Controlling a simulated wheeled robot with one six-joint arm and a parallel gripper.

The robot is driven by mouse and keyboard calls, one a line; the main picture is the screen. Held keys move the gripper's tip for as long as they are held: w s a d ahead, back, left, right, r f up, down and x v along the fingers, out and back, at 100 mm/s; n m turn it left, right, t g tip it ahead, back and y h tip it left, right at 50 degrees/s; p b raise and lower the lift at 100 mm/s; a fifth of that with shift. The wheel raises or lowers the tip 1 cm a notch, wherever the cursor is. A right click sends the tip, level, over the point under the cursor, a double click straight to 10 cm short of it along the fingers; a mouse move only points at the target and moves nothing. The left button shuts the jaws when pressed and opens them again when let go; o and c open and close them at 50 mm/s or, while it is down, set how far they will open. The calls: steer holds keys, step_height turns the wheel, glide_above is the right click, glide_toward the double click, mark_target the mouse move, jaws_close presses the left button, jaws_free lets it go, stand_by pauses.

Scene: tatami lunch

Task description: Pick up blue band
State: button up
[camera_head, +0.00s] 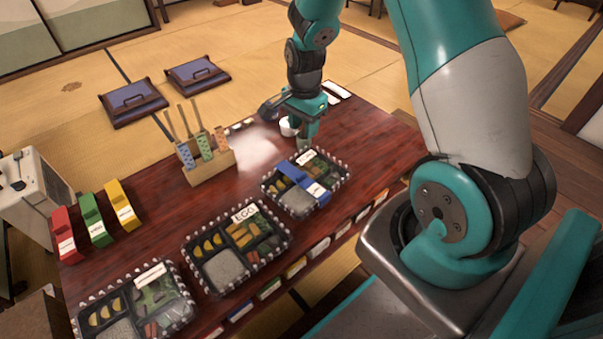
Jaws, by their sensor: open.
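The blue band (296,173) lies across the right-hand bento box (271,196), from its upper left to its front right edge. A white label shows at its near end. My gripper (291,122) is open above the back of the table, behind the blue band and apart from it. The exact gap between its fingers is hard to see. Nothing is visible between them.
Red (63,232), green (94,220) and yellow (122,204) bands stand at the left. A wooden holder (208,168) with patterned chopstick sleeves stands mid-table. Two more bento boxes, middle (187,250) and left (190,303), line the front.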

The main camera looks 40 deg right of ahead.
steer(key=b, duration=0.4)
glide_above(303, 174)
steer(key=shift+m, duration=0.3)
steer(key=f, duration=1.1)
steer(key=shift+s+d+f, duration=0.25)
steer(key=shift+f, duration=0.15)
steer(key=f+b, duration=0.1)
steer(key=f, duration=0.1)
steer(key=f+b, duration=0.1)
steer(key=f, duration=0.1)
steer(key=f+b, duration=0.1)
steer(key=f, duration=0.1)
steer(key=shift+w+a+f, duration=0.2)
steer(key=shift+w, duration=0.1)
steer(key=shift+r, duration=0.1)
jaws_close()
